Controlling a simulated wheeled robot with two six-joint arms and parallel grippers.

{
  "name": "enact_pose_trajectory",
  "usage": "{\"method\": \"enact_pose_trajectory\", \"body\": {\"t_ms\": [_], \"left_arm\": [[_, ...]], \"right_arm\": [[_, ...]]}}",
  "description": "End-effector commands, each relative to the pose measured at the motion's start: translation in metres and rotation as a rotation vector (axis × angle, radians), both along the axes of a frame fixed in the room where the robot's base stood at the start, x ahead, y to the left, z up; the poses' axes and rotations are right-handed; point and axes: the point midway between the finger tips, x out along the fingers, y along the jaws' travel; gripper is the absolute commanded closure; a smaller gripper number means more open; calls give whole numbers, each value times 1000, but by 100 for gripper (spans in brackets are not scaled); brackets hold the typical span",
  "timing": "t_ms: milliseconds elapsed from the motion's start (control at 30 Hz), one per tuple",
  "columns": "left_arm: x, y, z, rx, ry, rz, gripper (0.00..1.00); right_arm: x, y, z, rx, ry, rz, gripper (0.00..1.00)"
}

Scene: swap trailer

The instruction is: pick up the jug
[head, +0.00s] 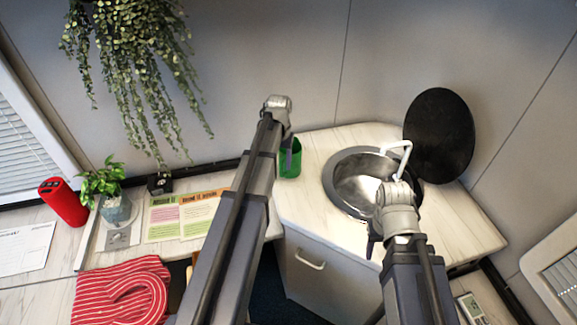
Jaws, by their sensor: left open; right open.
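A green, see-through container, which looks like the jug (294,168), stands on the corner counter near the back wall, left of the sink. My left arm partly covers it, so its handle and left side are hard to make out. My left gripper (287,160) points down right at the jug, in front of it in the picture; I cannot tell whether it touches. It is open. My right gripper (372,240) is open, low in front of the sink and well away from the jug. It is mostly hidden by its own wrist.
A round steel sink (340,203) with a white tap (404,152) and a raised black lid (440,135) lies right of the jug. A red can (63,202), a potted plant (117,212), leaflets (165,219) and a striped red cloth (120,290) are at left. A plant hangs above.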

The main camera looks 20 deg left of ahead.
Motion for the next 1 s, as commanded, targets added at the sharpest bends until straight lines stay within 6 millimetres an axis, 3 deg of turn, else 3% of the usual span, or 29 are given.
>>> {"method": "enact_pose_trajectory", "body": {"t_ms": [267, 667, 967, 1000], "left_arm": [[-1, -1, -8, 0, 0, 0, 47], [-6, -3, -52, 0, 0, 0, 47], [-6, -3, -52, 0, 0, 0, 47], [-6, -3, -52, 0, 0, 0, 52]], "right_arm": [[0, 0, -8, 0, 0, 0, 50], [0, 0, -53, 0, 0, -2, 50], [0, 0, -52, 0, 0, -2, 50], [0, 0, -52, 0, 0, -2, 50]]}}
